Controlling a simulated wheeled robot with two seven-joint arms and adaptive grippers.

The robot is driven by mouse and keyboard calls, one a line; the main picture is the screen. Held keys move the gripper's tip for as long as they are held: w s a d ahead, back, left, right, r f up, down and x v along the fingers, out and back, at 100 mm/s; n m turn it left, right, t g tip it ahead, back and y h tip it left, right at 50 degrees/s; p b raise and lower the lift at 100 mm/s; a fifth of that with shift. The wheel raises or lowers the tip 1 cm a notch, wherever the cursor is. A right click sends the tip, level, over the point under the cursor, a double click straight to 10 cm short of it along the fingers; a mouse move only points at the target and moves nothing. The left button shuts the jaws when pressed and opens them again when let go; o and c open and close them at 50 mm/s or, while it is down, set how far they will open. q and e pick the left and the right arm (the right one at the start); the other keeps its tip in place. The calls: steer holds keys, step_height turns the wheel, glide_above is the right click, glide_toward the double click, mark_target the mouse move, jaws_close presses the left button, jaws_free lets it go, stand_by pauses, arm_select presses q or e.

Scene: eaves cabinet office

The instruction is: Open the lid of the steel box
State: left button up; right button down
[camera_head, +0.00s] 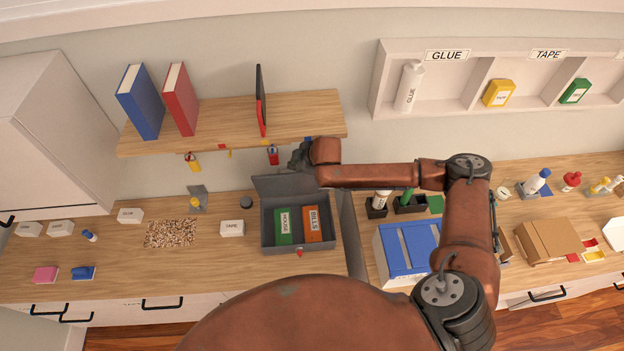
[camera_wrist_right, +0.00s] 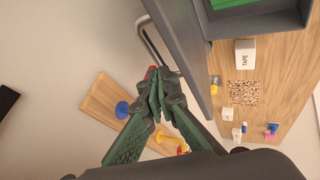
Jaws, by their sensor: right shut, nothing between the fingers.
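The grey steel box (camera_head: 295,247) stands on the wooden counter, with its lid (camera_head: 272,185) raised upright at the back. Inside lie a green HOUSE item (camera_head: 283,226) and an orange BILLS item (camera_head: 313,222). A small red piece (camera_head: 299,253) is on the box's front. My right gripper (camera_head: 297,160) is shut and empty at the lid's upper edge, toward its right end. In the wrist view the shut fingers (camera_wrist_right: 158,77) are beside the grey lid (camera_wrist_right: 188,60); whether they touch it I cannot tell. My left gripper is not in view.
A wooden shelf (camera_head: 220,122) with a blue book (camera_head: 140,102) and a red book (camera_head: 180,98) hangs above the box. A white TAPE box (camera_head: 232,228) is left of it. A blue-lidded container (camera_head: 408,247) stands to the right, below my arm.

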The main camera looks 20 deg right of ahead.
steer(key=v, duration=0.2)
steer(key=shift+s+r, duration=0.15)
steer(key=shift+r, duration=0.05)
steer(key=s+d, duration=0.4)
steer(key=s, duration=0.7)
steer(key=shift+d+f, duration=0.15)
